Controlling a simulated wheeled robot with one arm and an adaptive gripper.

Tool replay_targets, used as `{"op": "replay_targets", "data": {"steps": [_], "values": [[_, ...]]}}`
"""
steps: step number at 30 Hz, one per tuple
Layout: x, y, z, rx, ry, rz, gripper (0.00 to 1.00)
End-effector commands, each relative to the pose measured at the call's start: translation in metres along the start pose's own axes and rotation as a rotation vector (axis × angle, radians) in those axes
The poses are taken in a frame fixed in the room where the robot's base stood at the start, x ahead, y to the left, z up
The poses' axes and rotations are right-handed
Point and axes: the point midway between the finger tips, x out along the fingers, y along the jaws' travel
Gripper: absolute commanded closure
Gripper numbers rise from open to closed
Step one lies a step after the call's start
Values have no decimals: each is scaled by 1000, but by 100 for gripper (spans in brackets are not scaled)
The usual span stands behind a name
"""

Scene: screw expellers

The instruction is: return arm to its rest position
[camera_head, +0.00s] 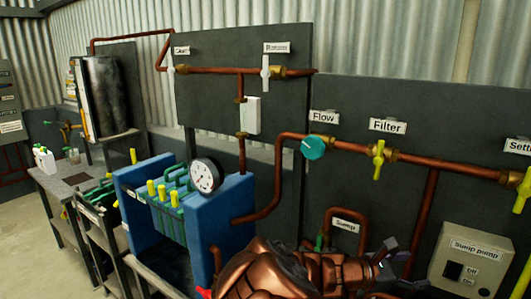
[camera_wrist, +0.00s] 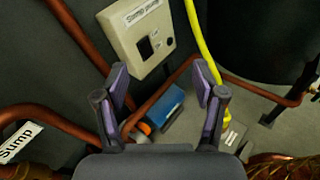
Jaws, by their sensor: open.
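My gripper (camera_wrist: 162,105) is open and empty in the wrist view, its two dark fingers with purple pads spread apart. The floor, a blue object (camera_wrist: 164,108) and an orange thing show between and beyond the fingers. In the head view my gripper (camera_head: 388,255) is small at the end of my copper-coloured arm, at the bottom right of centre, left of the sump pump box (camera_head: 470,258). My arm hides part of the lower pipes there. I cannot tell whether any finger touches a pipe.
Copper pipes (camera_head: 430,215) run along the dark panel, with a teal flow knob (camera_head: 313,147) and a yellow filter valve (camera_head: 378,160). A blue filter press (camera_head: 215,215) with a gauge (camera_head: 206,176) stands left of my arm. A yellow hose (camera_wrist: 205,55) hangs near the right finger.

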Motion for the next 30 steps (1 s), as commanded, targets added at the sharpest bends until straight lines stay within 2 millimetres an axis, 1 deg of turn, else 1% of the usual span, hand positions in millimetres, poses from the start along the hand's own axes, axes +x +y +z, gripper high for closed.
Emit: {"op": "replay_targets", "data": {"steps": [1,6,10,14,18,23,26,30], "values": [[4,-14,10,66,26,-46,30],[10,-64,22,274,112,-211,30],[7,-100,26,424,178,-336,30],[-2,-134,24,565,246,-462,30],[-19,-166,20,704,318,-602,30],[-45,-194,13,847,402,-758,30],[-66,-209,9,927,458,-856,30],[-98,-226,4,1023,535,-992,30]]}}
